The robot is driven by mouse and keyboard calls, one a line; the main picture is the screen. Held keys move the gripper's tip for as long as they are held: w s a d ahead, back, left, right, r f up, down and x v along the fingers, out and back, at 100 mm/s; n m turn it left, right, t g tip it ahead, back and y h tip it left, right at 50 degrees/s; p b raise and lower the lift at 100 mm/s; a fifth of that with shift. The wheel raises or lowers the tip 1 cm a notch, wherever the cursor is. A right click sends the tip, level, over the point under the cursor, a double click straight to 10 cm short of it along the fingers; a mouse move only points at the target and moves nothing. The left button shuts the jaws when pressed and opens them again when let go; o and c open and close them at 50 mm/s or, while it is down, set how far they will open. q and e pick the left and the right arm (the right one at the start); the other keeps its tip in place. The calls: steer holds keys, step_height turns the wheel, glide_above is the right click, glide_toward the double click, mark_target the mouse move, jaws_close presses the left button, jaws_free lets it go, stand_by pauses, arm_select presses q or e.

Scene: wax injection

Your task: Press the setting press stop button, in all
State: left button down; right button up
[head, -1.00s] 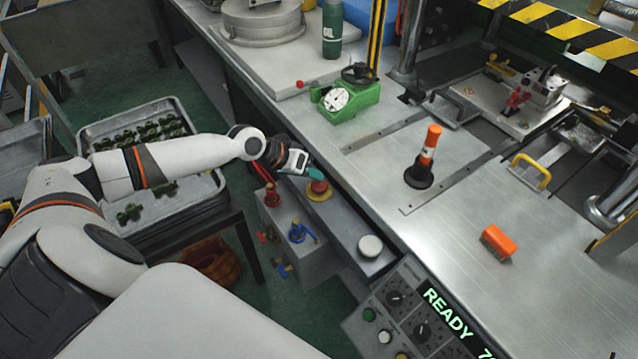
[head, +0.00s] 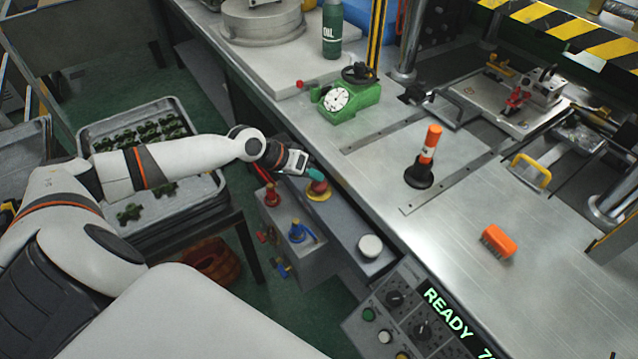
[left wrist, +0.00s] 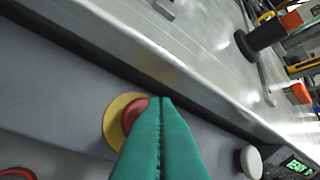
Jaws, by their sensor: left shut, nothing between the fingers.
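The stop button is a red mushroom button on a yellow ring (head: 319,193), on the grey ledge along the front of the press table. In the left wrist view the red button (left wrist: 132,112) and its yellow ring show partly behind my fingers. My left gripper (head: 316,173) has teal fingers, shut and empty. In the left wrist view its fingertips (left wrist: 160,100) overlap the button's right side. In the head view the tips are just above the button; I cannot tell whether they touch it. My right gripper is not in view.
A white round button (head: 370,246) sits further along the ledge. A control panel (head: 400,310) reads READY. Red and blue valve handles (head: 297,231) stand below the ledge. An orange-topped black stand (head: 425,165) and an orange brush (head: 498,241) are on the table.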

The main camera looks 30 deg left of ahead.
mark_target(314, 186)
arm_select(q)
steer(key=shift+f, duration=0.35)
steer(key=shift+f+b, duration=0.3)
steer(key=shift+f, duration=0.3)
stand_by(0.6)
steer(key=shift+r, duration=0.1)
steer(key=shift+r+p, duration=0.9)
steer(key=shift+p, duration=0.1)
steer(key=shift+r, duration=0.1)
step_height(314, 186, up, 5)
steer(key=p, duration=0.5)
steer(key=shift+d, duration=0.1)
stand_by(0.4)
